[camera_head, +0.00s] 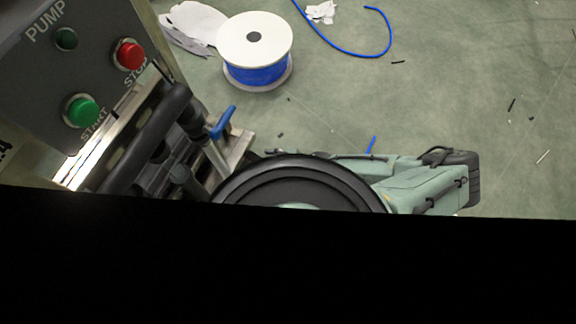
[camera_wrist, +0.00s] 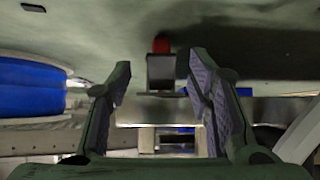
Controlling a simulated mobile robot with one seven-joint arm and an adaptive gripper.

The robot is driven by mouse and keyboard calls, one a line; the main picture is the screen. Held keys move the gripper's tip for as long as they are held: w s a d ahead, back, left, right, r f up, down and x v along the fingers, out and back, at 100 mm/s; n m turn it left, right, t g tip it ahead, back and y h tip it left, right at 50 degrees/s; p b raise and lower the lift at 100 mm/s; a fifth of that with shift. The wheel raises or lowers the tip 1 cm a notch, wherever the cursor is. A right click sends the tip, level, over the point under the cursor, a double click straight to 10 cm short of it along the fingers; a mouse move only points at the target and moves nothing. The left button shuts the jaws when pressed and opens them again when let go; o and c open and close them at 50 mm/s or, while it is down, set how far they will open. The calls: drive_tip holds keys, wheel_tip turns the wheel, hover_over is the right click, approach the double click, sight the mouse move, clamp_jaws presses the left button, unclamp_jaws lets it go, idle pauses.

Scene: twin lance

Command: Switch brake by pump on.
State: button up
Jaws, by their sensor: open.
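The pump panel (camera_head: 95,75) is at the upper left of the head view, marked PUMP, with a green START button (camera_head: 82,111), a red STOP button (camera_head: 129,54) and a dark green lamp (camera_head: 66,38). A blue lever (camera_head: 223,122) sticks out beside the panel, near dark bars and a metal plate. No brake label is readable. In the wrist view my gripper (camera_wrist: 160,78) is open, with nothing held. A red piece (camera_wrist: 161,45) on a black block (camera_wrist: 161,70) shows in line with the gap between the fingers; its distance is unclear.
A white spool (camera_head: 254,45) of blue cable stands on the green floor, also visible in the wrist view (camera_wrist: 32,88). Loose blue cable (camera_head: 345,50), white scraps (camera_head: 321,11) and small bits lie around. Black covers the lower head view. The floor at right is mostly free.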

drive_tip(key=shift+s+d, duration=0.75)
drive_tip(key=shift+d, duration=1)
drive_tip(key=shift+s+d, duration=0.75)
drive_tip(key=shift+d, duration=1.05)
drive_tip(key=shift+s+d, duration=0.75)
drive_tip(key=shift+d, duration=1)
